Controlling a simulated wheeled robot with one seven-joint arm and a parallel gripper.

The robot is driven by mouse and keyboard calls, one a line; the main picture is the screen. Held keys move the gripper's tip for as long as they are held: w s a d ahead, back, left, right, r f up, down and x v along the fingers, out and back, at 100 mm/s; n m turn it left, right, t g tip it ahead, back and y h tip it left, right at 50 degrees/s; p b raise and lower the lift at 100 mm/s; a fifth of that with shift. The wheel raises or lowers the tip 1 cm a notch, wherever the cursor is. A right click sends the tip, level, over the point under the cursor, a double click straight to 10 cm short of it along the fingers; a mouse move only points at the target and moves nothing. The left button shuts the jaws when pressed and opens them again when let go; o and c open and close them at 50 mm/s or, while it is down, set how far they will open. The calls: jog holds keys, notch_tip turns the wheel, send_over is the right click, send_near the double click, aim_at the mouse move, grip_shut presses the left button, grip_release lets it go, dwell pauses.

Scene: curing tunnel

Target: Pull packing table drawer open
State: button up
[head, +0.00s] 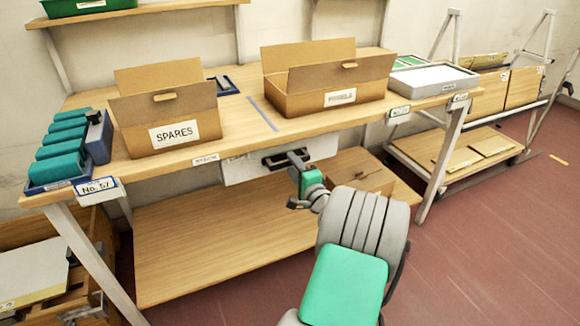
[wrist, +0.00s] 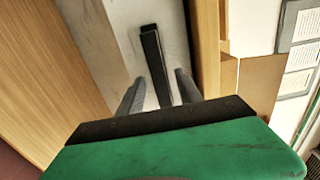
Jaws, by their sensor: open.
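The packing table (head: 140,172) has a pale drawer front (head: 240,170) under its top, with a dark bar handle (head: 272,161). The drawer front looks about level with the table's front edge. My gripper (head: 290,157) is at the handle, partly covering its right part in the head view. In the wrist view my gripper (wrist: 158,80) is open, one finger on each side of the dark handle (wrist: 152,50). Gaps show between the handle and both fingers. The pale drawer front (wrist: 122,30) lies behind them.
On the table stand a SPARES box (head: 190,112), another open carton (head: 330,85), teal items (head: 60,150) at the left and a grey tray (head: 435,78) at the right. A carton (head: 360,170) sits on the lower shelf.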

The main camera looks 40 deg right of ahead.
jog(key=shift+x, duration=1.15)
grip_shut()
dwell(0.5)
